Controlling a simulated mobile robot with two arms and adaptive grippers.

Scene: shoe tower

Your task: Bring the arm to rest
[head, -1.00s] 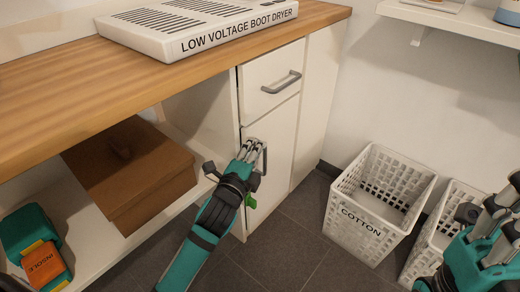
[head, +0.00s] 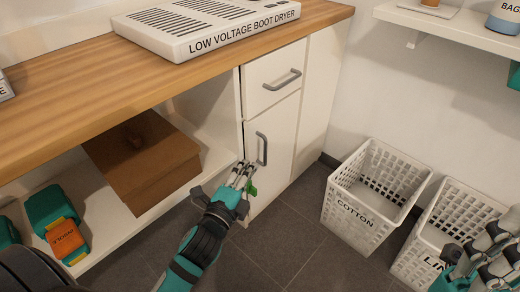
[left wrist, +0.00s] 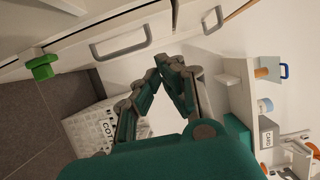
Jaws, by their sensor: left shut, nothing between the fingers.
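My left gripper (head: 241,174) is shut and empty in front of the lower cabinet door (head: 275,150), below and left of its grey bar handle (head: 262,149). In the left wrist view its fingertips (left wrist: 166,68) come together, with nothing between them. A small green piece (head: 252,191) shows beside the fingers low on the door; it also shows in the left wrist view (left wrist: 42,66). My right gripper (head: 488,255) is partly in view at the lower right, above a white basket; its fingertips are too unclear to judge.
The wooden counter (head: 70,92) bears a boot dryer (head: 195,28). A brown box (head: 145,165) and an insole pack (head: 66,238) stand on the open shelf below. A cotton basket (head: 350,215) and a second basket (head: 425,235) stand right. Grey floor between is clear.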

